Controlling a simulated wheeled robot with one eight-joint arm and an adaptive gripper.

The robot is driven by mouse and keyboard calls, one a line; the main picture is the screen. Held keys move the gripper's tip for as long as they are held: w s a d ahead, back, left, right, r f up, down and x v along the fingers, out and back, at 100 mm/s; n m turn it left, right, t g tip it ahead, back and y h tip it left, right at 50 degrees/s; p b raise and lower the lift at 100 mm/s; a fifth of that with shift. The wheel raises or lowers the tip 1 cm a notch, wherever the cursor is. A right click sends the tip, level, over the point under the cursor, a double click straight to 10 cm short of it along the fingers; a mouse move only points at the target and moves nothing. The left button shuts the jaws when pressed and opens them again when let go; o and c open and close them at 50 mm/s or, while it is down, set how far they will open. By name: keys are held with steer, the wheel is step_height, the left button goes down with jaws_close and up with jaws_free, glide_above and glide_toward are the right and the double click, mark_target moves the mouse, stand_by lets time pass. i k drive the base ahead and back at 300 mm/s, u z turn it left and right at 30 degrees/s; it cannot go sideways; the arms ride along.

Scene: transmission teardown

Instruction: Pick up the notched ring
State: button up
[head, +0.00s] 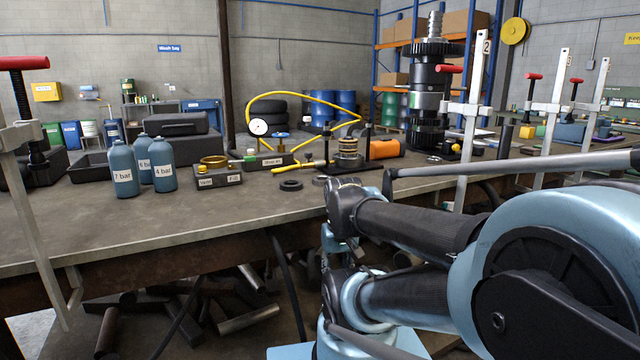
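Several ring-shaped parts are on the workbench, and I cannot make out a notch on any of them at this size. A dark ring (290,185) lies flat near the middle of the bench. A thin grey ring (320,181) lies just right of it, close to my arm. A brass ring (214,161) sits on a dark labelled block (219,180) to the left. My arm's blue and black links fill the lower right. I cannot make out my gripper's fingers anywhere.
Three blue bottles (124,168) stand at left. A gauge (259,128) with a yellow hose (325,104), a stacked part (347,155) and a tall gear shaft (430,100) stand behind the rings. Clamps (478,110) rise at the bench edges. The front left bench top (130,215) is clear.

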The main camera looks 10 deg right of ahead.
mark_target(317, 180)
steer(key=z, duration=0.25)
steer(key=k, duration=1.05)
steer(key=u, duration=0.2)
steer(key=i, duration=0.5)
steer(key=z, duration=0.05)
